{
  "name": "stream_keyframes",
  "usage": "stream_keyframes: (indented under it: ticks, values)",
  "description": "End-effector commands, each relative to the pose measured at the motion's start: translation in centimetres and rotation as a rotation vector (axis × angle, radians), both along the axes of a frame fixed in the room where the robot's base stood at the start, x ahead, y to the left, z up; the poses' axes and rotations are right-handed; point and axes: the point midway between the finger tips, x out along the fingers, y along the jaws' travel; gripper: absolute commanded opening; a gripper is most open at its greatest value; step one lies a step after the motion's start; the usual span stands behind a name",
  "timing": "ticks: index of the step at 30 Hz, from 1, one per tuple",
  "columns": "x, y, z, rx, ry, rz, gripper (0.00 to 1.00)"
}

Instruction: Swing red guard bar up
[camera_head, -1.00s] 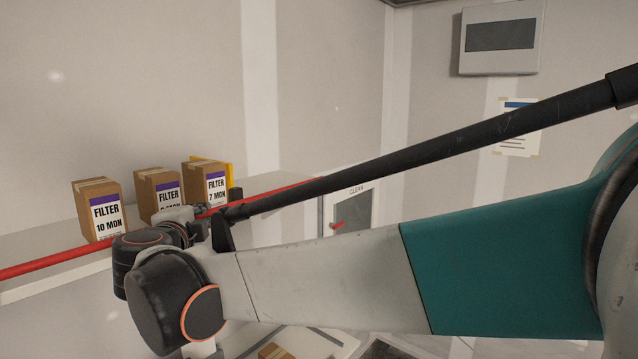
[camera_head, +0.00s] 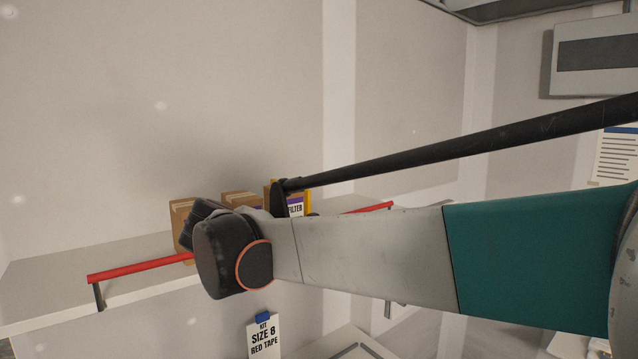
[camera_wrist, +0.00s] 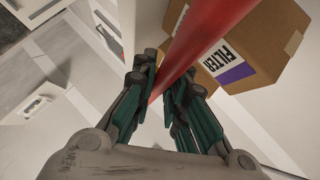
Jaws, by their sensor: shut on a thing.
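The red guard bar (camera_head: 140,269) runs along the front of the white shelf, with its left end on a dark bracket. Its right end shows beyond my arm, and its middle is hidden behind the arm. In the wrist view the red bar (camera_wrist: 208,40) passes between my fingers. My gripper (camera_wrist: 163,80) is shut on the bar, with one finger on each side. In the head view my gripper is hidden behind my wrist.
Cardboard filter boxes (camera_head: 240,198) stand on the shelf (camera_head: 50,273) behind the bar. One box (camera_wrist: 265,45) is close beside the bar in the wrist view. A tag card (camera_head: 264,338) hangs below the shelf. A grey panel (camera_head: 598,55) is on the right wall.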

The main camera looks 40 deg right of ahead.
Motion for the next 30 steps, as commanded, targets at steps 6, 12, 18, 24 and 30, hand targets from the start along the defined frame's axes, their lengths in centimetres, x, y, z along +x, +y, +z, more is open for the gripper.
stream_keyframes:
  ticks: [6, 12, 18, 24, 30]
  values:
    - [0.4, -1.3, 0.0, 0.002, -0.002, -0.021, 0.00]
    - [0.4, -1.3, 0.0, 0.001, -0.002, -0.022, 0.33]
    - [0.4, -1.4, 0.0, 0.000, -0.002, -0.023, 0.33]
    - [-0.1, -0.9, 0.3, 0.000, -0.001, -0.022, 0.33]
    - [-2.0, 1.6, 1.5, 0.001, -0.001, -0.014, 0.33]
